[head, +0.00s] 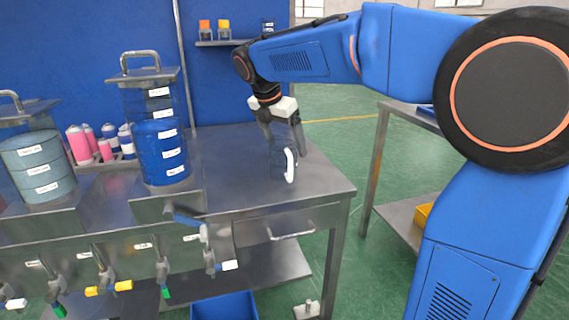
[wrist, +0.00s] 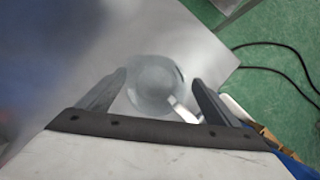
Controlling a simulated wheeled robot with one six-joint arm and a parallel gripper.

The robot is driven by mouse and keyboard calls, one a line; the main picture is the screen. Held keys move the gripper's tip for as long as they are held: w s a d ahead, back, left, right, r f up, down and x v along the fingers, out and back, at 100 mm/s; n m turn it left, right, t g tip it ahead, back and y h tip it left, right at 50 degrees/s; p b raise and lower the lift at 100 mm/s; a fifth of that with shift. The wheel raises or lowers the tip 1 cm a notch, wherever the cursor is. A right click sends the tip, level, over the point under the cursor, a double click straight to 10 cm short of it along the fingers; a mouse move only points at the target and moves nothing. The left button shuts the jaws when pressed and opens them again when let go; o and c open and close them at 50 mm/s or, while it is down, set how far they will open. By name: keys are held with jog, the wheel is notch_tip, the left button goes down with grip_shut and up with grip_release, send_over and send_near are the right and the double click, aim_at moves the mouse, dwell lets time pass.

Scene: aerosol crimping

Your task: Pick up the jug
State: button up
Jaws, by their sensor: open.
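The jug (head: 281,163) is a dark, see-through vessel with a white handle, standing upright on the metal table near its right end. In the wrist view the jug (wrist: 154,88) is seen from above as a round clear vessel, with its white handle pointing to the lower right. My gripper (head: 284,148) points down over the jug with its fingers apart. In the wrist view my gripper (wrist: 160,82) has one finger on each side of the jug. I cannot tell whether either finger touches it.
The metal table (head: 235,170) is clear around the jug. A blue-filled tank (head: 160,150) and a grey-green tank (head: 40,168) stand to the left. Pink and blue cans (head: 82,145) stand between them. Valves line the front. A shelf unit (head: 400,213) stands to the right.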

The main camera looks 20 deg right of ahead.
aim_at(285, 153)
jog(key=x, duration=0.2)
jog(key=a+x, duration=0.1)
jog(key=x, duration=0.1)
jog(key=shift+f, duration=0.2)
jog(key=shift+w+d+f, duration=0.15)
jog(key=shift+d+f, duration=0.1)
jog(key=shift+f, duration=0.3)
jog(key=shift+c, duration=0.7)
jog(key=c, duration=1)
